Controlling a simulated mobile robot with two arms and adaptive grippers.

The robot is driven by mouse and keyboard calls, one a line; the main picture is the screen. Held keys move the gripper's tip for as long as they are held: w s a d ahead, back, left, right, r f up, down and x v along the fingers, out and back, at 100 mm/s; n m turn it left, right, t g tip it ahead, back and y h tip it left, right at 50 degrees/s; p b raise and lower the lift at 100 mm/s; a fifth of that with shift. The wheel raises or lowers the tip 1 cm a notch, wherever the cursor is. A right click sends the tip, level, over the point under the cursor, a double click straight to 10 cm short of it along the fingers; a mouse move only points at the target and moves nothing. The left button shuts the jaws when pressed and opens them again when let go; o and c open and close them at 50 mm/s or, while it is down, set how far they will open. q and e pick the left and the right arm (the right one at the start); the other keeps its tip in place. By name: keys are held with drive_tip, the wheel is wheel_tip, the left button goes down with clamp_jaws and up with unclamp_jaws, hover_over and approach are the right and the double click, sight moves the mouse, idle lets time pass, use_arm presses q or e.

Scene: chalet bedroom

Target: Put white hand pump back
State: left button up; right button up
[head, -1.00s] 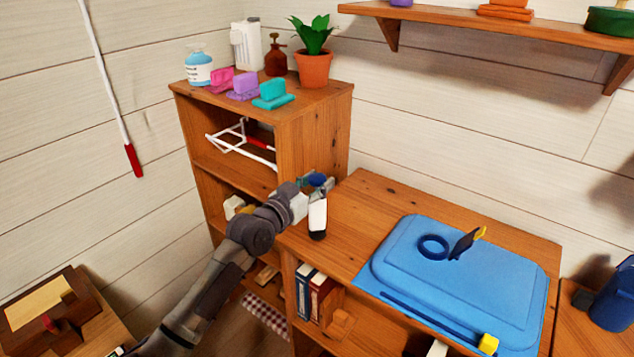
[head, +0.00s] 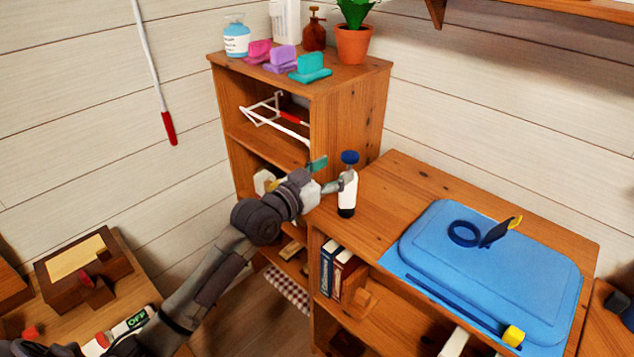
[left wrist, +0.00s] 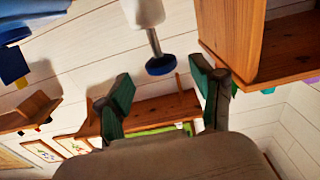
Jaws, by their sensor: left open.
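The white hand pump (head: 347,191), with a blue top and a black base, stands upright on the lower wooden cabinet top (head: 400,183), close to the tall shelf. My left gripper (head: 328,177) is open just to the left of the pump. One green-padded finger shows behind it, and the other reaches near the pump's neck. In the left wrist view, the pump (left wrist: 145,12) and its blue top lie beyond the open fingertips (left wrist: 162,84), with nothing between the pads. Whether a finger still touches the pump is not clear. My right gripper is not in view.
The tall shelf (head: 350,117) rises behind my gripper, with a bottle, sponges and a potted plant on top. A white rack (head: 272,112) with a red part sits inside. A blue lidded bin (head: 490,260) stands right of the pump. Bare cabinet top lies between.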

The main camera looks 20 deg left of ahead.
use_arm(q)
drive_tip(key=v, duration=0.6)
drive_tip(key=shift+b, duration=0.4)
drive_tip(key=shift+s, duration=0.1)
